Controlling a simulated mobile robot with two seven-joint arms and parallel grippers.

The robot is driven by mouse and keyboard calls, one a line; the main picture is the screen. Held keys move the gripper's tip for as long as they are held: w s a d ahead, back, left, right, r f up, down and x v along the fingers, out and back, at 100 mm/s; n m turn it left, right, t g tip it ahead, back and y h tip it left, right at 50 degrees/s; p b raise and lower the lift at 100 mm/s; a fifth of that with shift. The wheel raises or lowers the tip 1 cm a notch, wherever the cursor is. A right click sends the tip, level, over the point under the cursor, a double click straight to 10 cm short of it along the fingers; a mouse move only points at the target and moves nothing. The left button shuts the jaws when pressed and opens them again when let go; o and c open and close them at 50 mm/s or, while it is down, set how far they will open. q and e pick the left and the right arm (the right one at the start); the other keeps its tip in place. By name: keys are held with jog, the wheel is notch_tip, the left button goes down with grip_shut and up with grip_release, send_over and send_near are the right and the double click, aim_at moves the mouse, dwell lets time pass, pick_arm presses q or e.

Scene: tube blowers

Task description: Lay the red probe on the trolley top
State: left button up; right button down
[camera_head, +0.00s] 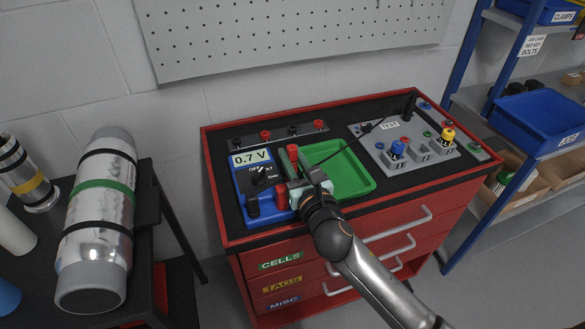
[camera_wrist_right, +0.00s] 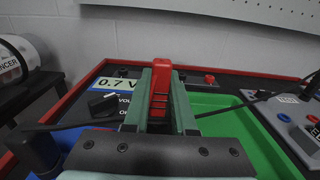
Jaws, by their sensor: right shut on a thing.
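The red probe (camera_wrist_right: 160,88) stands upright between the jaws of my right gripper (camera_wrist_right: 161,100). In the head view the probe's red upper end (camera_head: 293,153) sticks up above the jaws. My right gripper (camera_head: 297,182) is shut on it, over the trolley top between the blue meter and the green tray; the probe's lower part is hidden. The trolley top (camera_head: 222,178) is black with a red rim. I cannot tell whether the probe touches anything below. My left gripper is not in view.
The blue meter (camera_head: 243,175) reads 0.7 V. The green tray (camera_head: 350,178) looks empty. The grey test panel (camera_head: 385,135) holds a blue-topped and a yellow-topped cell. Dark leads run across the top. A table with silver cylinders (camera_head: 92,235) stands left, a shelf right.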

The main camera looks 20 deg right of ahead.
jog(key=shift+f, duration=1.2)
jog(key=shift+f+b, duration=0.1)
jog(key=shift+b, duration=0.2)
jog(key=c, duration=1)
grip_release()
